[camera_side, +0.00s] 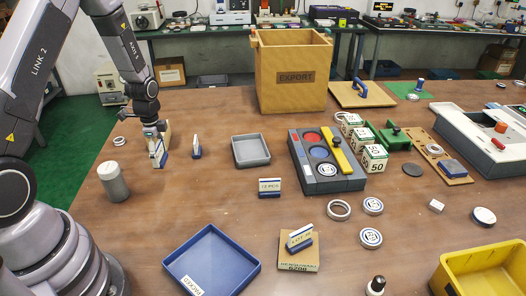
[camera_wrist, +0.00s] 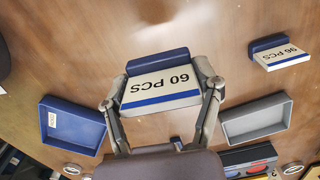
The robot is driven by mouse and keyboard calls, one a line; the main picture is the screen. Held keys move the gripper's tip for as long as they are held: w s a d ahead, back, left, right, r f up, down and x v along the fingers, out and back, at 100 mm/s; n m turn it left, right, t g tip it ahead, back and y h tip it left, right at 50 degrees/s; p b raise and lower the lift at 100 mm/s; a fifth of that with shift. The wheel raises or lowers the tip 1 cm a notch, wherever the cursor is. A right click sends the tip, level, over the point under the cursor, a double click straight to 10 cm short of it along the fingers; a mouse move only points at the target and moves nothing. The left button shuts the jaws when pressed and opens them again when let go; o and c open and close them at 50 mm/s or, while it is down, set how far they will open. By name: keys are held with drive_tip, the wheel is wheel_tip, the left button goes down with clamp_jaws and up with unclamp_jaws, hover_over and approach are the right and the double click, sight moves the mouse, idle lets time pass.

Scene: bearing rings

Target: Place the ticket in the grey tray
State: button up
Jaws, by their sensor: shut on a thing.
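My gripper (camera_side: 155,130) is at the left of the table, shut on a white ticket with a blue stripe and a blue base (camera_side: 158,155). In the wrist view the ticket (camera_wrist: 160,88) reads "60 PCS" and sits between the two fingers (camera_wrist: 162,95). In the side view it is upright and low over the table; I cannot tell whether it touches the wood. The grey tray (camera_side: 251,151) is empty and stands to the right of my gripper. It also shows at the right in the wrist view (camera_wrist: 257,120).
Another ticket (camera_side: 196,147), "96 PCS" in the wrist view (camera_wrist: 282,57), stands between my gripper and the grey tray. A grey cylinder (camera_side: 114,182) is nearby. An empty blue tray (camera_side: 212,262) lies in front. A "12 PCS" ticket (camera_side: 269,186) and a divided box (camera_side: 340,183) are further right.

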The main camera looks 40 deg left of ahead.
drive_tip(key=w+d+r+m, duration=0.8)
drive_tip(key=d+m, duration=0.3)
drive_tip(key=m, duration=0.6)
drive_tip(key=shift+w+a+f, duration=0.15)
drive_tip(key=shift+w+f, duration=3.15)
drive_tip(key=shift+w, duration=0.1)
drive_tip(key=shift+w+a+f, duration=0.15)
drive_tip(key=shift+w+f, duration=3.1)
drive_tip(key=shift+w, duration=0.15)
drive_tip(key=shift+f, duration=0.1)
drive_tip(key=shift+f, duration=0.5)
drive_tip(key=o, duration=1.2)
